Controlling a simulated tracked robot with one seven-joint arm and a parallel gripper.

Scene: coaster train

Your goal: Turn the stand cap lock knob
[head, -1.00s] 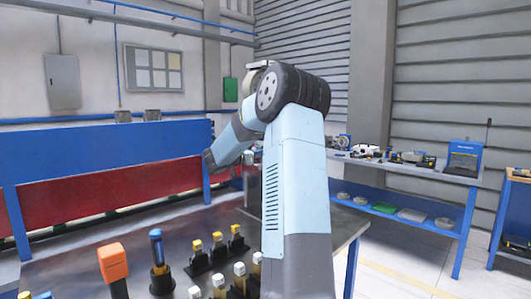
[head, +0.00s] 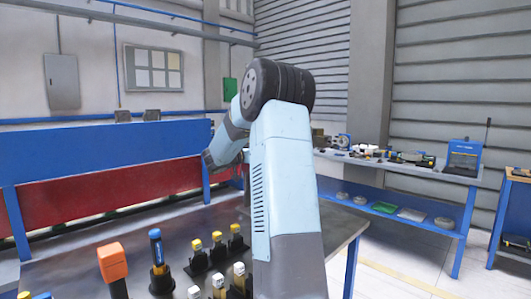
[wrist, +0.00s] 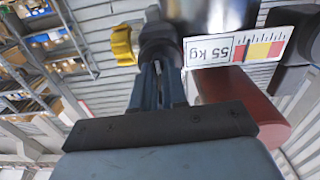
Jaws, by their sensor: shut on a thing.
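In the wrist view my gripper (wrist: 160,82) reaches up from a dark palm, its two narrow blue-grey fingers close together. Their tips are shut on a dark round part (wrist: 160,42). A yellow ridged knob (wrist: 122,45) sits just left of that part. I cannot tell whether the two are one piece, or which is the lock knob. A shiny metal body with a "55 kg" label (wrist: 213,51) is at upper right, the label upside down. A red cylinder (wrist: 238,92) lies below the label.
In the head view a dark table (head: 75,270) holds an orange-headed tool (head: 112,262), a blue-handled tool (head: 156,247) and several yellow- and white-topped pieces. A blue-framed bench (head: 425,212) stands at the right. A blue and red barrier (head: 100,160) runs behind the table.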

